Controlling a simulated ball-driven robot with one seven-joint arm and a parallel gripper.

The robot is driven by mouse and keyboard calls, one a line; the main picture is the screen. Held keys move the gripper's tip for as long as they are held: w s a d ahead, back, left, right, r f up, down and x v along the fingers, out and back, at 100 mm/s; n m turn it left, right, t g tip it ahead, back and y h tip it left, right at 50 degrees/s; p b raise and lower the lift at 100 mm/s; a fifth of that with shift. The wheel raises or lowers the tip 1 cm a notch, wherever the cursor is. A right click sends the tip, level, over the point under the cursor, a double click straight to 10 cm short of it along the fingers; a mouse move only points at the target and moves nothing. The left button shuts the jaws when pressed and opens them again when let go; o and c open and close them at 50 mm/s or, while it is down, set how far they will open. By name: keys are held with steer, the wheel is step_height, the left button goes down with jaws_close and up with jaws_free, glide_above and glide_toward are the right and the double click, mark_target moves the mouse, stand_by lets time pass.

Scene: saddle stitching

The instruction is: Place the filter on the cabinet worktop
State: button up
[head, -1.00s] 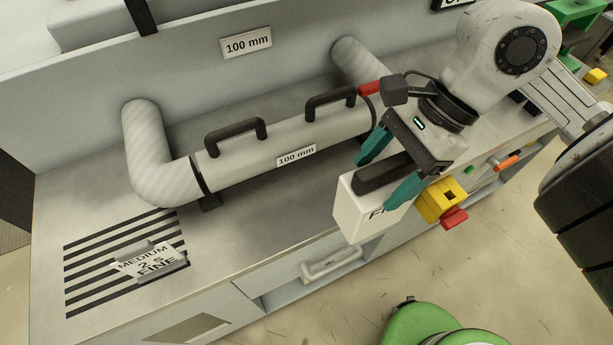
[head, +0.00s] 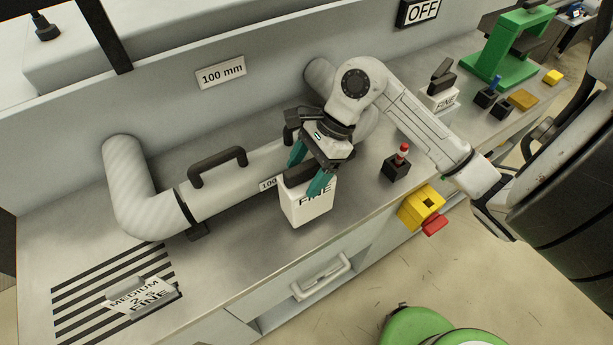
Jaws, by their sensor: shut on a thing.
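The held filter (head: 307,207) is a white block marked FINE with a black handle on top. My gripper (head: 309,169) is shut on this handle, with one teal finger on each side. The filter is upright over the front part of the cabinet worktop (head: 225,251), in front of the grey pipe; I cannot tell whether its base touches the surface. A second white block marked FINE (head: 438,99) with a dark top stands farther back on the right.
A grey pipe with black handles (head: 235,180) lies along the worktop. A black block with a red-topped piece (head: 397,165) and a yellow block (head: 420,207) are to the right.

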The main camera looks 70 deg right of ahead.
steer(key=shift+f, duration=1.55)
steer(key=o, duration=1.7)
steer(key=shift+o, duration=0.2)
steer(key=shift+s+d+r, duration=0.1)
steer(key=shift+d+r, duration=0.05)
steer(key=shift+r, duration=0.15)
steer(key=b+v, duration=0.1)
steer(key=v, duration=1)
steer(key=shift+r, duration=0.25)
steer(key=shift+s, duration=0.1)
